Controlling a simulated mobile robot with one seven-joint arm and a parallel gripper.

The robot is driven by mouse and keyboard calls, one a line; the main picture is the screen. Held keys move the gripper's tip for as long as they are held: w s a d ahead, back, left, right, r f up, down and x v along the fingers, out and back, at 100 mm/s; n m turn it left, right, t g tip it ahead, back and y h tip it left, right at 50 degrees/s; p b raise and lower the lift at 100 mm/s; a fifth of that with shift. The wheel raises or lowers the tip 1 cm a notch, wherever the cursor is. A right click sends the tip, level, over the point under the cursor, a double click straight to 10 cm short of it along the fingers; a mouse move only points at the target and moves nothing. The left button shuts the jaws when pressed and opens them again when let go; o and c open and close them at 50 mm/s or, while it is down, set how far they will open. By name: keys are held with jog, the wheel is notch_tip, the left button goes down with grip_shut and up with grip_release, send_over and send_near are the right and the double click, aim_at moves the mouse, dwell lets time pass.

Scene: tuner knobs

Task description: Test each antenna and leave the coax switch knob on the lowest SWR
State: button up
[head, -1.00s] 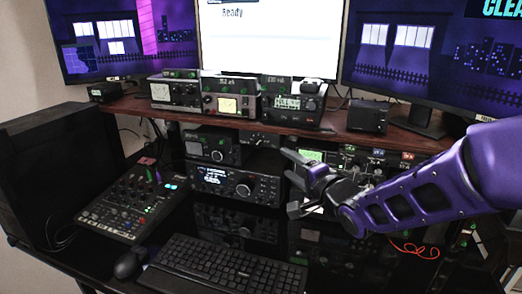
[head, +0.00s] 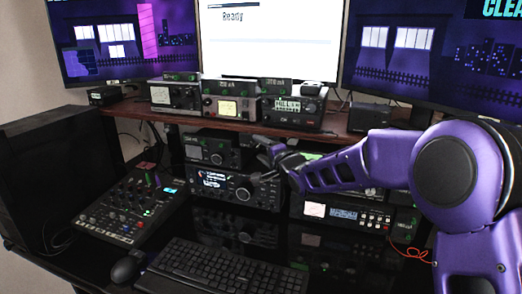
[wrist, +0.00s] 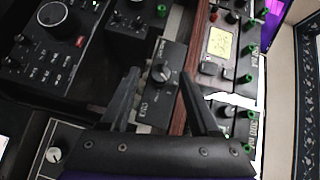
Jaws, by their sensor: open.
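The small black box (wrist: 160,95) with a round knob (wrist: 163,73) and a white pointer mark looks like the coax switch; its lettering is too small to read. My gripper (wrist: 158,78) is open, with one finger on each side of this knob in the wrist view; I cannot tell whether they touch it. In the head view my gripper (head: 257,160) is below the shelf, in front of the radio stack, and largely hides the box. A meter with a lit pale face (head: 228,107) stands on the shelf; it also shows in the wrist view (wrist: 220,42).
The wooden shelf (head: 350,138) runs close above my gripper. Radios (head: 235,192) stand beneath it. A mixer (head: 125,205), keyboard (head: 220,268) and mouse (head: 127,268) lie on the desk. The middle monitor (head: 270,45) reads "Ready".

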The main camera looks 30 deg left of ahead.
grip_shut()
dwell(0.3)
jog(key=shift+r+p, duration=0.15)
jog(key=shift+p, duration=0.15)
